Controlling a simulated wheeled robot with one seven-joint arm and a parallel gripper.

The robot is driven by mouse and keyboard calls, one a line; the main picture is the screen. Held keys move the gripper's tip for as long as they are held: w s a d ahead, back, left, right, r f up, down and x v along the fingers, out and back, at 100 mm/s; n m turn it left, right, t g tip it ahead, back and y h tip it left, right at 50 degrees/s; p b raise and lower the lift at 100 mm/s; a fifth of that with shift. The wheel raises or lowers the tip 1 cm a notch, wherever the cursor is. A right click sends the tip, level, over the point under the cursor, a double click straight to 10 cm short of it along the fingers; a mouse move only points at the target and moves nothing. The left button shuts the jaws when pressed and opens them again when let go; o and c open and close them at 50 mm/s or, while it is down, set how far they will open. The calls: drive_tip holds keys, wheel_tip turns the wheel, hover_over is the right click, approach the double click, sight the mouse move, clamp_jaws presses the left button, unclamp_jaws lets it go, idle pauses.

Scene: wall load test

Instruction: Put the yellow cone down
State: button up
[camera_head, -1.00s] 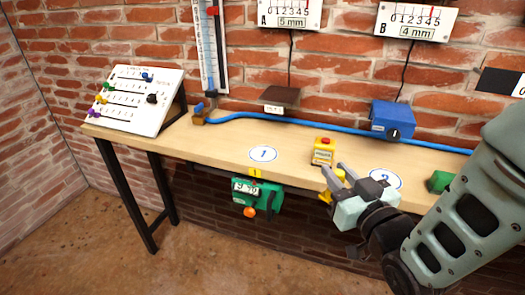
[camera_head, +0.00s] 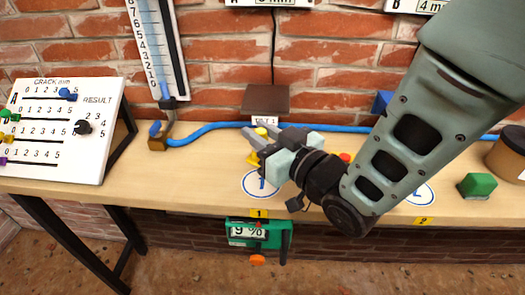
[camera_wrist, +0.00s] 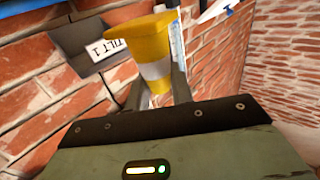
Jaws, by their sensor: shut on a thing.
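My gripper (camera_wrist: 157,92) is shut on the yellow cone (camera_wrist: 140,45), which has a white band and shows between the two fingers in the wrist view. In the head view my gripper (camera_head: 254,146) is over the bench, around the white disc marked 1 (camera_head: 259,184), and small yellow parts of the cone (camera_head: 252,158) show beside the fingers. The fingers and the gripper body hide the rest of the cone. I cannot tell whether the cone touches the bench. Another disc, marked 2 (camera_head: 422,192), is partly behind my arm.
The dark TILT 1 plate (camera_head: 266,99) is on the wall behind my gripper. A blue hose (camera_head: 205,128) runs along the bench's back. A sloped slider board (camera_head: 62,128) stands left, a green block (camera_head: 478,186) right. Bare bench (camera_head: 190,175) lies left of disc 1.

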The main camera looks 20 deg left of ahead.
drive_tip(key=shift+f, duration=3.55)
drive_tip(key=shift+f, duration=0.1)
drive_tip(key=o, duration=1)
drive_tip(key=shift+d, duration=0.1)
drive_tip(key=b+v, duration=0.1)
drive_tip(key=v, duration=0.8)
drive_tip(key=shift+d, duration=0.25)
drive_tip(key=shift+p+v, duration=1.3)
drive_tip(key=shift+p, duration=0.5)
drive_tip(key=shift+a, duration=0.1)
